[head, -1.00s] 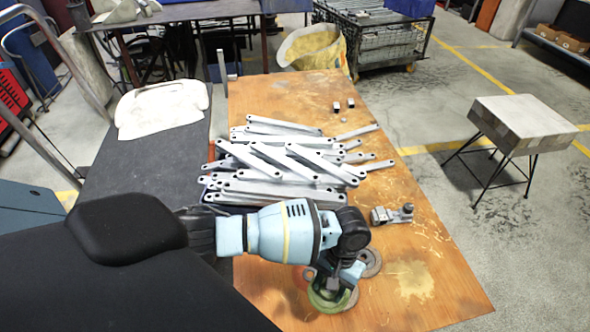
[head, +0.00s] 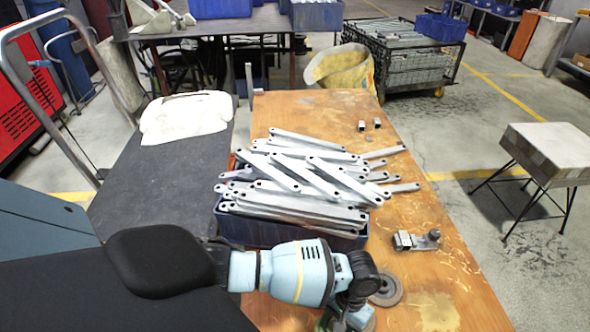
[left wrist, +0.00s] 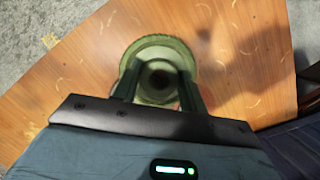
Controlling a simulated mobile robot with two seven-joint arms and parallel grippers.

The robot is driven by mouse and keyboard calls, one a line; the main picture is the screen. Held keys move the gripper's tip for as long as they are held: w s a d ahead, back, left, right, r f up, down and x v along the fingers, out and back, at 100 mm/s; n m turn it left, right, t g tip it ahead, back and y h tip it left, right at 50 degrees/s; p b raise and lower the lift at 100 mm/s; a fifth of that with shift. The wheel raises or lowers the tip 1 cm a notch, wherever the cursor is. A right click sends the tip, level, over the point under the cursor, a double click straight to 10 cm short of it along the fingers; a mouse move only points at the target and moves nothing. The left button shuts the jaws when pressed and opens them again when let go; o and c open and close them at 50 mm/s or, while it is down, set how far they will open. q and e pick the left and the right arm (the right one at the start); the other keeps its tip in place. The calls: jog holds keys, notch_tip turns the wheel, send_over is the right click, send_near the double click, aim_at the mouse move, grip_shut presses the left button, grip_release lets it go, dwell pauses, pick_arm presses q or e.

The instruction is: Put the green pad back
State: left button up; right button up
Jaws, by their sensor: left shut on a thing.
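The green pad (left wrist: 160,52) is a round disc with a dark centre hole, seen in the left wrist view between my fingers. My left gripper (left wrist: 158,85) is shut on it, over the brown wooden table. In the head view my left gripper (head: 345,322) is at the bottom edge, and the pad is mostly cut off or hidden there. I cannot tell whether the pad touches the table. A grey disc (head: 387,291) lies on the table just right of my left wrist. My right gripper is not in view.
A blue crate (head: 240,231) heaped with galvanized brackets (head: 300,180) stands behind my left arm. A metal clamp-like part (head: 417,240) lies to the right, and two small blocks (head: 369,125) lie farther back. The table's right side (head: 440,215) is mostly clear.

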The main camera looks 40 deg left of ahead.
pick_arm(q)
jog(key=s+a, duration=0.5)
jog(key=shift+s+f+p, duration=0.2)
jog(key=shift+f+p, duration=0.1)
jog(key=shift+p, duration=0.05)
jog(key=shift+s+a+f, duration=0.15)
jog(key=shift+s+a, duration=0.45)
jog(key=shift+s, duration=0.05)
jog(key=x, duration=0.2)
jog(key=b+x, duration=0.1)
jog(key=shift+w+a, duration=0.1)
jog(key=shift+a, duration=0.2)
jog(key=shift+f, duration=0.35)
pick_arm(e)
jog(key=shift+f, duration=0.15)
pick_arm(q)
jog(key=o, duration=0.7)
jog(key=shift+f, duration=0.1)
jog(key=shift+o, duration=0.9)
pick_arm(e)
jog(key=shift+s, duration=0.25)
